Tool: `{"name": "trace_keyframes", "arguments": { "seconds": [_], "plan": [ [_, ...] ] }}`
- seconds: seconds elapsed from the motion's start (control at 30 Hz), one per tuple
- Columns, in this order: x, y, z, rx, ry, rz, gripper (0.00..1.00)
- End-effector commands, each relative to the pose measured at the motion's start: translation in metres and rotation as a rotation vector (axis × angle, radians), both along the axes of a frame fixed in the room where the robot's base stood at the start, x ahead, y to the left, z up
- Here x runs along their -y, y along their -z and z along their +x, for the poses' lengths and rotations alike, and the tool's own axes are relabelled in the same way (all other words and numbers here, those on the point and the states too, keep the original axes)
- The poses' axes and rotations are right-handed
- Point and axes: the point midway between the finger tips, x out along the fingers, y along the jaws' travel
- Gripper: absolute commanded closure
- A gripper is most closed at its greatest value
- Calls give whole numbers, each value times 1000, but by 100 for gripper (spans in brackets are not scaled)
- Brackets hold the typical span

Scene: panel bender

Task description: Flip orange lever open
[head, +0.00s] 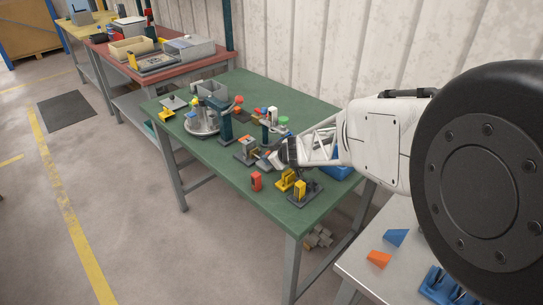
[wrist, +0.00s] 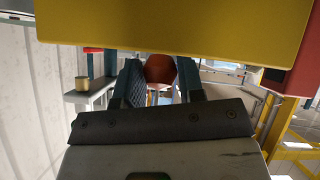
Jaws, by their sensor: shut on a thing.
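In the wrist view an orange, rounded piece, which I take as the orange lever (wrist: 160,69), shows between the two dark fingers of my gripper (wrist: 161,88). The fingers stand a little apart, shut on it. A wide yellow part (wrist: 170,28) crosses the top of this view and hides what lies above. In the head view my gripper (head: 280,155) reaches in from the right, low over the green table. It is beside a small grey device with an orange top (head: 247,141). The lever cannot be made out there, and the contact is too small to see.
The green table (head: 205,150) also holds a red block (head: 256,181), yellow pieces (head: 285,180) on a dark base, a round grey turntable (head: 202,126) and a blue bin (head: 343,170) partly behind my arm.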

Motion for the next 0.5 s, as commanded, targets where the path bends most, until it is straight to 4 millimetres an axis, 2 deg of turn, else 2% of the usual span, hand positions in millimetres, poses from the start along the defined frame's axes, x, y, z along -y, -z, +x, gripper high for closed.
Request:
{"name": "trace_keyframes", "arguments": {
  "seconds": [0.03, 0.07, 0.2, 0.5],
  "plan": [
    [0, 0, 0, 0, 0, 0, 100],
    [0, 0, 0, 0, 0, 0, 61],
    [0, 0, 0, 0, 0, 0, 40],
    [0, 0, 0, 0, 0, 0, 40]
  ]
}}
